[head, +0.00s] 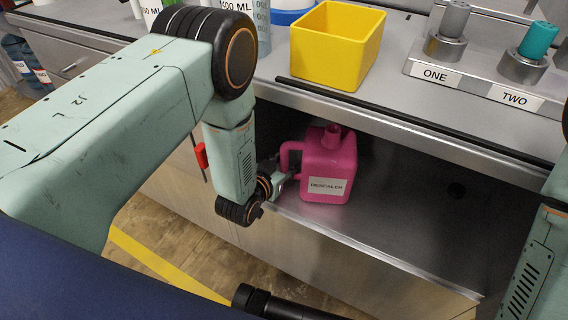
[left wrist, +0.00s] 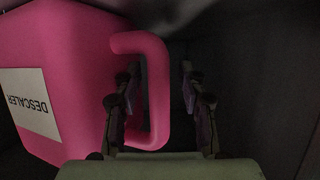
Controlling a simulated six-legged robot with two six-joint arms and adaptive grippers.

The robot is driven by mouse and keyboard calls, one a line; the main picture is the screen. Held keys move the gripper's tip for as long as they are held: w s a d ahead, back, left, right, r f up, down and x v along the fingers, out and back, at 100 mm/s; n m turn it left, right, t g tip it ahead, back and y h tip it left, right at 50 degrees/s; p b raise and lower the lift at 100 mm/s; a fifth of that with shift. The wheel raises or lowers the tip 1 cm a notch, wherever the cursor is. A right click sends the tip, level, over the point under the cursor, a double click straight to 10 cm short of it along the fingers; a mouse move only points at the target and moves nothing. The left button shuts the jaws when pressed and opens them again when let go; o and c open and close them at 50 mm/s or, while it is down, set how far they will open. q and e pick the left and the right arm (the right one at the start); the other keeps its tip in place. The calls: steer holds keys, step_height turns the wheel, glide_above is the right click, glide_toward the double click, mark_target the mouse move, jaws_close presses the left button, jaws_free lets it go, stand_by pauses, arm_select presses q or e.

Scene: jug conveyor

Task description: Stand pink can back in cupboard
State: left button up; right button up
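The pink can (head: 328,165), labelled DESCALER, stands upright on the floor of the open cupboard (head: 400,205), near its front edge. Its handle is on the left side, towards my left gripper (head: 288,178). In the left wrist view the can (left wrist: 75,60) fills the left side, and its handle (left wrist: 157,95) runs between the two fingers of my left gripper (left wrist: 160,110). One finger is inside the handle loop, the other outside, with a visible gap to the outer finger. My right gripper is out of view; only part of my right arm shows at the right edge.
A yellow bin (head: 335,48) stands on the counter above. Grey and teal pegs sit in a holder labelled ONE (head: 435,75) and TWO. A black bar (head: 400,120) runs along the counter's front edge, over the opening. The cupboard is clear right of the can.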

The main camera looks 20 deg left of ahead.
arm_select(q)
steer(key=shift+r, duration=0.15)
steer(key=shift+s, duration=0.2)
steer(key=p+v, duration=0.4)
steer(key=v, duration=0.8)
steer(key=s+a+f+n+g+y, duration=0.1)
steer(key=s+g, duration=0.5)
steer(key=s, duration=0.7)
steer(key=s+a+f+n+g+y, duration=0.1)
steer(key=s+a+f+g, duration=0.2)
steer(key=s, duration=1.1)
step_height(320, 180, down, 2)
steer(key=g, duration=0.4)
steer(key=shift+a+f, duration=0.2)
steer(key=shift+r, duration=0.1)
steer(key=shift+c, duration=0.5)
